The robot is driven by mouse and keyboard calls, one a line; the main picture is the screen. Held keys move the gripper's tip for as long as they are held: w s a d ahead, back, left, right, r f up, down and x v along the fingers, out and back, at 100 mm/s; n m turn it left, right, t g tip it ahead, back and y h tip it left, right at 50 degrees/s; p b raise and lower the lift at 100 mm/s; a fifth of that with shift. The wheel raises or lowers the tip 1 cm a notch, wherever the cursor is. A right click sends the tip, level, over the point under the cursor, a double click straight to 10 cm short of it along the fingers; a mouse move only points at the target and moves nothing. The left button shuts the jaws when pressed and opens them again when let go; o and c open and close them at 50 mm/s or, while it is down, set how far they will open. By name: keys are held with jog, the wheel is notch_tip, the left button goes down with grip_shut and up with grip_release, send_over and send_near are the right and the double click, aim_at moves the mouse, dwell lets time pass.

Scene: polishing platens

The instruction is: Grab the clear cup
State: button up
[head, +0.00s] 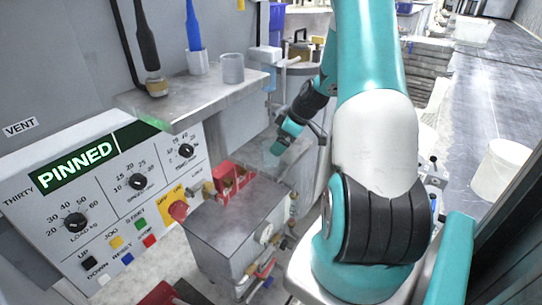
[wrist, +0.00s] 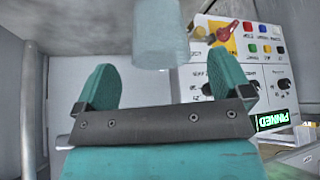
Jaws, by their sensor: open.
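The clear cup (wrist: 161,35) is a pale, see-through cylinder at the top middle of the wrist view, cut off by the picture's edge. It appears beyond the fingertips and roughly in line with the gap between them. My gripper (wrist: 164,85) has its two teal fingers wide apart with nothing between them.
A white bucket (head: 500,170) stands at right.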

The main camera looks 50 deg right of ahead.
jog(key=x, duration=0.5)
jog(key=shift+w, duration=0.2)
jog(key=shift+c, duration=0.3)
jog(key=c, duration=1)
